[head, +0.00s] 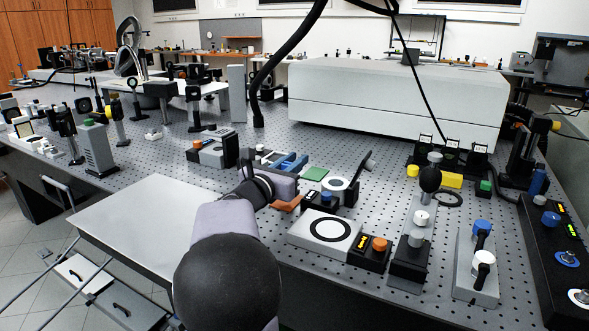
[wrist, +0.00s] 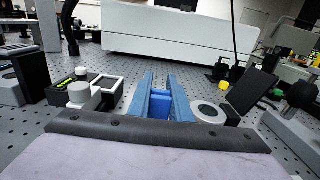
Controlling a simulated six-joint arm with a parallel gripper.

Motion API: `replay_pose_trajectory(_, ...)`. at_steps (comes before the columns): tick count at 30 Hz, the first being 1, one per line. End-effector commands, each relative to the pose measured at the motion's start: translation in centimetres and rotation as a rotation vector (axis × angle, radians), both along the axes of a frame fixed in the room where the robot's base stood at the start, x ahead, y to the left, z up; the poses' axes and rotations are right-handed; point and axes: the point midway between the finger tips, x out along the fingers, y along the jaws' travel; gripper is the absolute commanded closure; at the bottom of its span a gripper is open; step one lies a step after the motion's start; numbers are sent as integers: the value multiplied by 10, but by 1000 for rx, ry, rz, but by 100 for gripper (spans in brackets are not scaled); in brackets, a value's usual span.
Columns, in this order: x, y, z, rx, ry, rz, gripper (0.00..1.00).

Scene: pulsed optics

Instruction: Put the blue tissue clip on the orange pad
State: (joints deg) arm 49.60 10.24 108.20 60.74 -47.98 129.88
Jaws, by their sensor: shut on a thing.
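My gripper (wrist: 161,88) shows in the wrist view as two long blue fingers, shut on the blue tissue clip (wrist: 160,103), a small darker blue block between them. In the head view my gripper (head: 289,161) is beyond my forearm, over the perforated table; the clip cannot be told apart from the blue fingers there. The orange pad (head: 288,204) lies flat on the table, nearer the head camera than my gripper and partly hidden by my arm. The orange pad does not show in the wrist view.
A green pad (head: 316,174) lies right of my gripper, with a white ring-topped device (head: 340,186) beside it. A black box with a blue knob (head: 326,197) stands right of the orange pad. A black-and-grey device (head: 213,148) stands left of the fingers. A large white housing (head: 390,98) fills the back.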

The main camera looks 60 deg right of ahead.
Motion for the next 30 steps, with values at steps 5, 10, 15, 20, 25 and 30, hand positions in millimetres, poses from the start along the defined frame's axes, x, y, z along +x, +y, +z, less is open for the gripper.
replay_pose_trajectory(5,0,0,-15,-1,1,0,100)
replay_pose_trajectory(10,0,0,-15,-1,-1,0,100)
replay_pose_trajectory(15,0,0,-17,-1,-1,0,100)
replay_pose_trajectory(20,0,0,-19,-1,-1,0,80)
replay_pose_trajectory(25,0,0,-18,0,-1,0,63)
replay_pose_trajectory(30,0,0,-18,0,0,0,63)
